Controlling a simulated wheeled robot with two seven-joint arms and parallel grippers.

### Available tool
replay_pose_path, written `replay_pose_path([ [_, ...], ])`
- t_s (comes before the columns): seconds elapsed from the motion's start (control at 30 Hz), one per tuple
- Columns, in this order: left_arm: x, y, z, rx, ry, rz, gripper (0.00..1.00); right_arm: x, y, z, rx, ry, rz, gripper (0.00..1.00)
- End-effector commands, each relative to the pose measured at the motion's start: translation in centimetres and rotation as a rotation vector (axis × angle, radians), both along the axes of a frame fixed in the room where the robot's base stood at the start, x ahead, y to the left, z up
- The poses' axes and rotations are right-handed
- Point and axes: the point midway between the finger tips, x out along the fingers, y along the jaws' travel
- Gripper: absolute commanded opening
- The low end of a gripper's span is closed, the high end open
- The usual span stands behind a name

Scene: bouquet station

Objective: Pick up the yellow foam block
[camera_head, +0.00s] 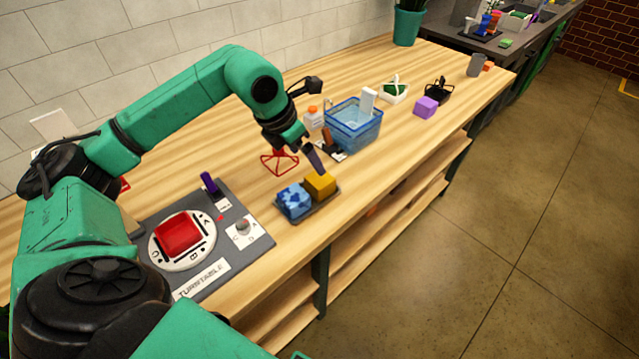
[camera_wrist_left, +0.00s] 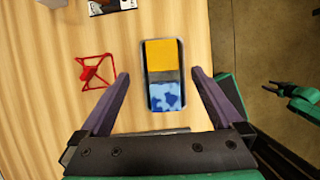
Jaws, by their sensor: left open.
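The yellow foam block (camera_head: 320,185) sits in a small dark tray (camera_head: 318,206), beside a blue patterned block (camera_head: 294,201). In the left wrist view the yellow block (camera_wrist_left: 165,53) is at the tray's far end and the blue block (camera_wrist_left: 168,96) at its near end. My left gripper (camera_head: 316,160) is open and empty above the tray. In the left wrist view its fingers (camera_wrist_left: 161,74) lie either side of the tray, apart from the yellow block. A green and black part, apparently my right gripper (camera_wrist_left: 300,98), shows at the right edge; its jaw state is unclear.
A red wire stand (camera_head: 280,162) is left of the tray. A blue basket (camera_head: 354,124) with a white item and a purple block (camera_head: 426,107) stand farther back. A turntable station (camera_head: 205,240) is nearer. The table's front edge is close to the tray.

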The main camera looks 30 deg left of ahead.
Motion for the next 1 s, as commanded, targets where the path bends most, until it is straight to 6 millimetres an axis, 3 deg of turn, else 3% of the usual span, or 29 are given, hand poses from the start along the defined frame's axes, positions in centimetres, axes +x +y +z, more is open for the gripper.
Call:
replay_pose_path([
  [0.1,0.9,-0.5,-2.2,-0.002,0.004,-0.002,1.0,0.9,0.1,1.6,0.002,-0.016,0.0,0.5],
  [0.27,1.7,-0.8,-4.3,-0.001,0.002,-0.001,1.0,0.4,0.1,2.4,0.002,-0.008,0.0,0.5],
  [0.37,2.1,-1.0,-5.7,-0.002,0.004,-0.002,1.0,0.0,0.3,3.8,0.004,-0.001,-0.001,0.5],
  [0.5,3.0,-1.4,-8.4,-0.003,0.002,0.0,1.0,-0.2,0.6,4.7,0.009,0.003,-0.002,0.5],
  [0.73,3.3,-1.4,-9.2,0.0,-0.001,-0.001,1.0,-0.3,0.7,4.5,0.009,0.004,-0.001,0.5],
  [0.77,3.3,-1.4,-9.2,0.0,-0.001,-0.001,0.96,-0.2,0.7,4.5,0.009,0.004,-0.001,0.5],
  [1.0,3.3,-1.4,-9.2,0.0,-0.001,0.0,0.07,-0.3,0.6,4.5,0.008,0.005,0.0,0.5],
])
